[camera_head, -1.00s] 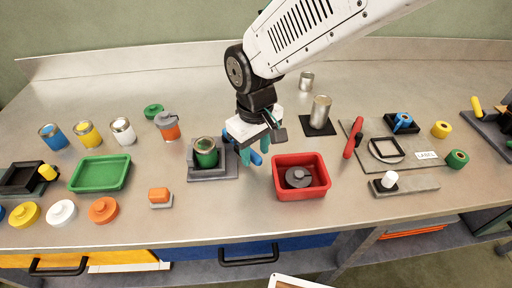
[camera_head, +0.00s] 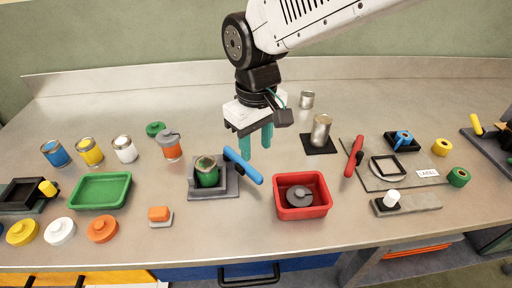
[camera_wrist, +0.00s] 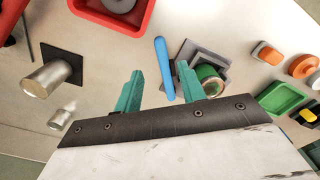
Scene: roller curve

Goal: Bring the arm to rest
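My gripper (camera_head: 255,137) hangs above the bench with its two teal fingers apart and nothing between them. It is behind and above a blue-handled tool (camera_head: 242,166), which leans at the grey fixture (camera_head: 222,187) holding an open green can (camera_head: 206,171). In the wrist view the fingers (camera_wrist: 160,92) are spread, and the blue handle (camera_wrist: 164,68) shows beyond them, apart from both. The green can (camera_wrist: 208,78) shows beside the right finger there. My arm reaches in from the upper right of the head view.
A red bin (camera_head: 328,196) with a grey lid inside stands right of the fixture. A silver can (camera_head: 320,130) on a black pad is behind it. Paint cans and a green tray (camera_head: 75,192) fill the left. Bare bench (camera_head: 210,105) lies behind the gripper.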

